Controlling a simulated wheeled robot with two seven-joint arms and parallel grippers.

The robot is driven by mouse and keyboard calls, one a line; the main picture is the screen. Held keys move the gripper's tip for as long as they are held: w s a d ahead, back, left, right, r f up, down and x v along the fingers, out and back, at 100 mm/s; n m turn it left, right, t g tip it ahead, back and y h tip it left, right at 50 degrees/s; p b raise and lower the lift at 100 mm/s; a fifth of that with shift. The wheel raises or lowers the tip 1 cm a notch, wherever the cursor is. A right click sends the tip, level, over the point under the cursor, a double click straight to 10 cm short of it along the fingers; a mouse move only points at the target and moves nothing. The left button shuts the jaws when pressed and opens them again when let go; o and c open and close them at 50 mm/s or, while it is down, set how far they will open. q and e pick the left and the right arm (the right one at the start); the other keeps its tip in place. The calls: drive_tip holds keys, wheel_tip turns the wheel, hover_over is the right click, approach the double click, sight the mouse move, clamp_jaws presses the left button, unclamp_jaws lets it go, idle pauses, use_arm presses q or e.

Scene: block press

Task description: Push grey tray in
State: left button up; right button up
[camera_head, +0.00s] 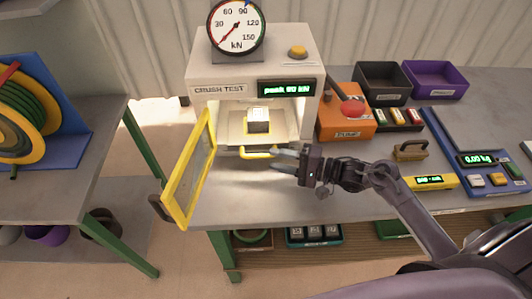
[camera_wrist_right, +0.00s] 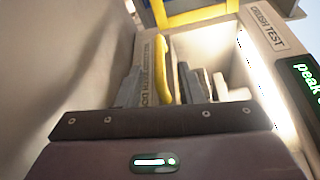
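The grey tray (camera_head: 238,141) sits in the lit chamber of the crush-test press, its front toward me. A yellow bar handle (camera_head: 255,155) runs along the tray's front; it also shows in the wrist view (camera_wrist_right: 166,72). A pale block with yellow on it (camera_head: 258,121) stands inside, above the tray. My right gripper (camera_head: 280,158) is at the right end of the handle. Its fingers (camera_wrist_right: 165,88) are apart, one on each side of the bar, with a gap visible. My left gripper is not in view.
The press's yellow-framed door (camera_head: 190,172) stands open to the left. An orange pump box (camera_head: 345,118) with a red knob is right of the press. A brass-coloured handled block (camera_head: 409,151) and a scale (camera_head: 480,160) lie farther right. Bare bench lies before the press.

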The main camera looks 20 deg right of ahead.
sight(266, 155)
drive_tip(key=x, duration=0.4)
drive_tip(key=shift+w, duration=0.15)
clamp_jaws()
drive_tip(key=shift+w+f, duration=0.1)
